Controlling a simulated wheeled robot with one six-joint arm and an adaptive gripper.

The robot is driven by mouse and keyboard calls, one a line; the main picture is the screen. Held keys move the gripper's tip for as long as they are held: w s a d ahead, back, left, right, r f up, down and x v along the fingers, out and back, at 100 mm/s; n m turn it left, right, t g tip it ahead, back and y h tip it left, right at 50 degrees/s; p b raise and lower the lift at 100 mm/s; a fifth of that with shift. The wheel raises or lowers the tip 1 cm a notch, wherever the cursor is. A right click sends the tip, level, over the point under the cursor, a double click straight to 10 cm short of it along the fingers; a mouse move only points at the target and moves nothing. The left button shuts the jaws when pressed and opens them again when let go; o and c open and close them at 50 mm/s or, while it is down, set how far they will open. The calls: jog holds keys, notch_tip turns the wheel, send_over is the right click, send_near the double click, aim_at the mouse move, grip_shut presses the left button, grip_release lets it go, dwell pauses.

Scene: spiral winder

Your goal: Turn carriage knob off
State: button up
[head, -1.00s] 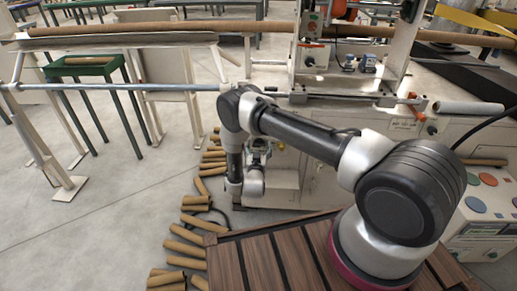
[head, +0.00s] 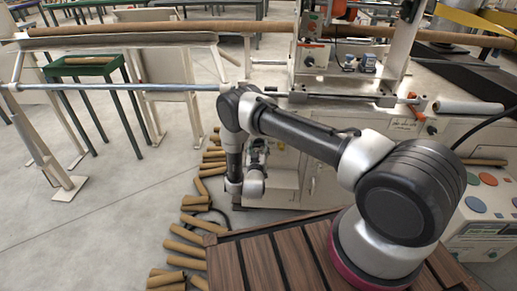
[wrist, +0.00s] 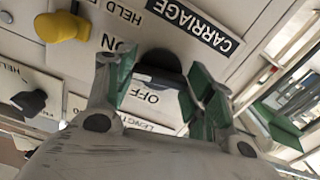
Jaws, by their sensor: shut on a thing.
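In the wrist view, the black carriage knob (wrist: 160,62) sits on a pale panel below the black CARRIAGE label (wrist: 195,27). The words ON and OFF are printed around it; ON is at the upper left and OFF is nearer my gripper. My gripper (wrist: 162,80) has its green-padded fingers on either side of the knob and is shut on it. The knob's pointer direction is hard to make out. In the head view, my gripper is small beside my wrist at the machine front, and the knob cannot be made out.
A yellow knob (wrist: 62,26) and another black knob (wrist: 28,102) are on the panel left of my gripper in the wrist view. In the head view, cardboard tubes (head: 186,248) lie on the floor beside the wooden platform (head: 285,262).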

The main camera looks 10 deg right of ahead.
jog(key=shift+n, duration=7.8)
jog(key=o, duration=1)
jog(key=v, duration=1.2)
